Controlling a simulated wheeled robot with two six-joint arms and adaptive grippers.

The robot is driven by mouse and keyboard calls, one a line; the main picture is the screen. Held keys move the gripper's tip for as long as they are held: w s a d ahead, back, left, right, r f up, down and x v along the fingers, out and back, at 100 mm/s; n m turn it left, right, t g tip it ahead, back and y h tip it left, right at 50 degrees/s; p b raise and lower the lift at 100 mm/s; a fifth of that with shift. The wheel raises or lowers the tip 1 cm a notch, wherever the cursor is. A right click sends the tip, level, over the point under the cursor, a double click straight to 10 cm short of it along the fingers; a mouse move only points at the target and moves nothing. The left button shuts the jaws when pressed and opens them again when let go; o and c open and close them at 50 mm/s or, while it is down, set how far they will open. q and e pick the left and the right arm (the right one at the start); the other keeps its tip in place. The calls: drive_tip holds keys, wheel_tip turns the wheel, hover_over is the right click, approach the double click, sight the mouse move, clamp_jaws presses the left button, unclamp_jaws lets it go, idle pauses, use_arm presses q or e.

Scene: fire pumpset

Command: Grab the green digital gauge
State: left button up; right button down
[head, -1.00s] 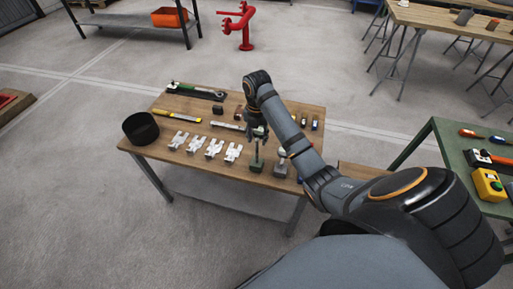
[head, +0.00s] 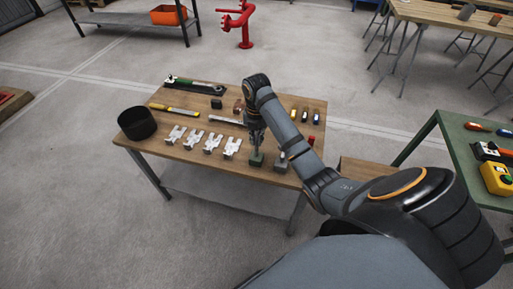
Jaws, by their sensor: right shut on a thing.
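The small dark green gauge (head: 256,161) is at the front right part of the wooden table (head: 182,154). My right gripper (head: 256,149) points down from above it and is shut on its upper part. The fingers hide the top of the gauge. Its lower body shows just under the fingertips, and it looks to be at the tabletop; I cannot tell if there is a gap. A similar grey gauge (head: 281,163) stands just to the right, partly behind my right arm. My left gripper is not in view.
Several silver brackets (head: 211,143) lie in a row left of the gauge. A black round bin (head: 137,123) stands at the table's left corner. A torque wrench, a yellow-handled tool and small coloured items lie behind. A green bench (head: 441,138) stands at the right.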

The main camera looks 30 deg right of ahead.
drive_tip(key=shift+r, duration=0.15)
idle(0.3)
drive_tip(key=shift+w+r+p, duration=0.1)
drive_tip(key=shift+r+p, duration=0.4)
drive_tip(key=shift+r, duration=0.05)
wheel_tip(320, 180, up, 2)
drive_tip(key=shift+r+p, duration=0.1)
drive_tip(key=shift+p, duration=0.75)
drive_tip(key=s+d+r+p, duration=0.1)
drive_tip(key=s+r+p, duration=0.6)
drive_tip(key=s, duration=0.7)
wheel_tip(320, 180, up, 2)
drive_tip(key=shift+r+p, duration=0.25)
drive_tip(key=shift+p, duration=0.15)
drive_tip(key=shift+d+f, duration=0.1)
